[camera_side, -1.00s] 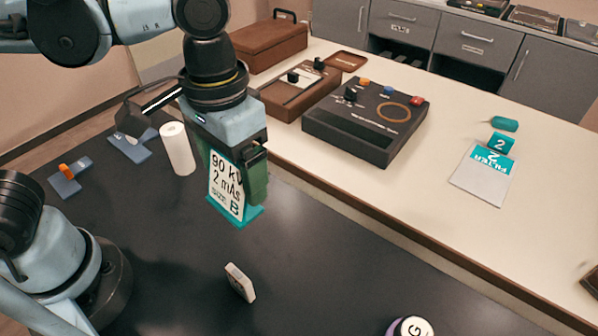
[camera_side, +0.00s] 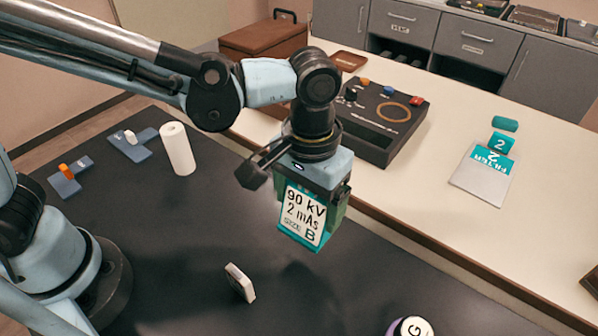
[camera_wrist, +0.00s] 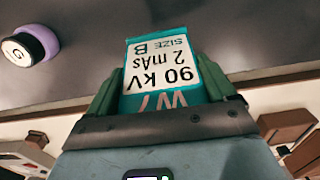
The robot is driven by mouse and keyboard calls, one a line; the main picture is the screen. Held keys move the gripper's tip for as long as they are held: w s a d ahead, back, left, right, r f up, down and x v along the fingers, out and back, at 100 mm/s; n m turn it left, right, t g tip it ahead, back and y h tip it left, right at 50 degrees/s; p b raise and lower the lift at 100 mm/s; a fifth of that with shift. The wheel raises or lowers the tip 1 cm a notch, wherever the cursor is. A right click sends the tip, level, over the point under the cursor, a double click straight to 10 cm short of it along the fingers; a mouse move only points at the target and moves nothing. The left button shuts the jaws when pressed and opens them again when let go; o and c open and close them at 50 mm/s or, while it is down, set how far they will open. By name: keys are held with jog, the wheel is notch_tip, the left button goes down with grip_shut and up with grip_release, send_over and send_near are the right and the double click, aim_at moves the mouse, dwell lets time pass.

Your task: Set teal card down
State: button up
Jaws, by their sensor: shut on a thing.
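The teal card (camera_side: 303,216) has a white label reading "90 kV 2 mAs SIZE B". It is held upright above the black table in the side view, its lower edge clear of the surface. My gripper (camera_side: 312,205) is shut on it, with green fingers at its two sides. In the wrist view the card (camera_wrist: 163,68) stands out between the fingers of my gripper (camera_wrist: 168,92), its label upside down. The card's upper end is hidden in the gripper.
The black table (camera_side: 190,240) bears a small white block (camera_side: 240,283), a white roll (camera_side: 178,149), blue holders (camera_side: 133,144) and a purple-and-white "G" object (camera_side: 411,327). The cream counter (camera_side: 445,125) behind holds a dark control box (camera_side: 378,128) and a teal-and-grey filter plate (camera_side: 483,175).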

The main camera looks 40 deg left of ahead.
aim_at(311, 212)
jog(key=shift+w+a+f, duration=0.25)
jog(key=shift+w+f, duration=0.15)
jog(key=shift+w, duration=0.15)
jog(key=shift+w+a+f, duration=0.25)
jog(key=shift+w+f, duration=0.15)
jog(key=shift+w, duration=0.15)
jog(key=shift+f, duration=1.95)
jog(key=shift+f, duration=0.1)
jog(key=o, duration=0.9)
jog(key=shift+c, duration=0.2)
notch_tip(311, 212, up, 12)
jog(key=s+a+f+t, duration=0.1)
jog(key=a+t, duration=0.2)
jog(key=a, duration=0.8)
jog(key=s+a+f+t, duration=0.1)
jog(key=a+t, duration=0.3)
jog(key=a, duration=0.7)
jog(key=shift+s, duration=0.35)
